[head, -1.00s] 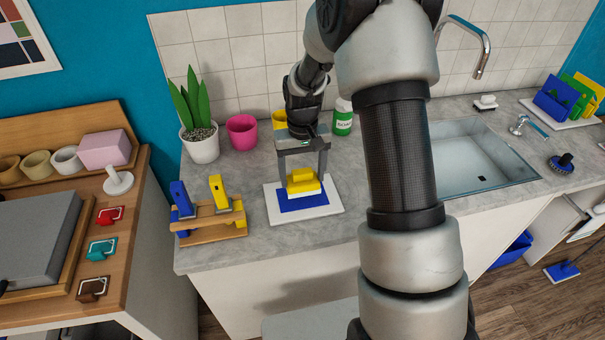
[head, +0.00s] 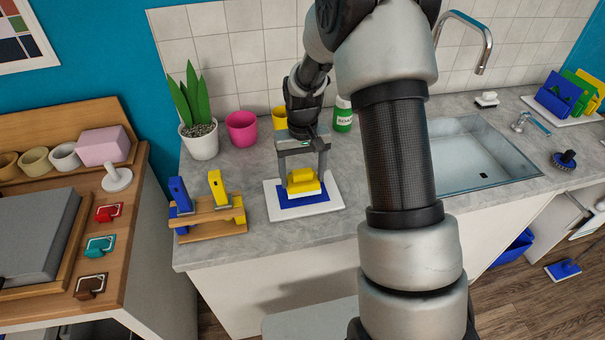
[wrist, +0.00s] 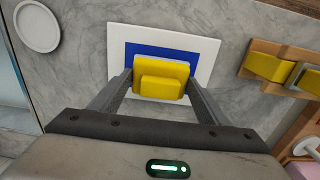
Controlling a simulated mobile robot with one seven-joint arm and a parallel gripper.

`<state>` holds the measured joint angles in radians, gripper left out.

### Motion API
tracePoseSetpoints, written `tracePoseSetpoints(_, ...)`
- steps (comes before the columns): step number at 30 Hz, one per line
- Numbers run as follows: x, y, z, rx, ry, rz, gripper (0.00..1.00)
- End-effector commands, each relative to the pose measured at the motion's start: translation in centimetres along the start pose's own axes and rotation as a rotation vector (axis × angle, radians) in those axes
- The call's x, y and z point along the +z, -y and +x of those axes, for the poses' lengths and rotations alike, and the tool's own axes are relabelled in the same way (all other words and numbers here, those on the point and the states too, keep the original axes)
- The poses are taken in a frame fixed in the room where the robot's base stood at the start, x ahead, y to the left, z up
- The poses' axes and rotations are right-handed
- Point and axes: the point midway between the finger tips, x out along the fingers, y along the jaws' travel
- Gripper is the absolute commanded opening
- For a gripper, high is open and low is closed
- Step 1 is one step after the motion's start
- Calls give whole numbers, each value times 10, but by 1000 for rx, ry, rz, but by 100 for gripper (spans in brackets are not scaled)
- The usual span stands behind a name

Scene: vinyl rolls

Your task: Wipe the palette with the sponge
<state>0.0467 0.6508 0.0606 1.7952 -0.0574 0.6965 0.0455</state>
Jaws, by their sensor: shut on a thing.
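The palette (head: 283,212) is a white board with a blue rectangle (head: 316,197) on it, lying flat on the grey counter; it also shows in the wrist view (wrist: 207,52). The sponge (head: 303,182) is yellow with a white underside and sits over the blue rectangle. My gripper (head: 303,182) is shut on the sponge, with one finger at each side of it. In the wrist view the sponge (wrist: 161,80) is between my gripper's fingers (wrist: 160,87), over the near part of the blue area. Whether its underside touches the palette is hidden.
A wooden rack (head: 210,225) with a blue and a yellow tool stands left of the palette. Behind are a potted plant (head: 201,140), a pink pot (head: 241,128), a yellow cup (head: 279,118) and a green-labelled bottle (head: 342,115). The sink (head: 480,160) is at right.

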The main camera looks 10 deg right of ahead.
Motion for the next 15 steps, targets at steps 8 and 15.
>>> tracePoseSetpoints(8,0,0,10,0,0,0,29)
tracePoseSetpoints(15,0,0,17,0,0,0,29)
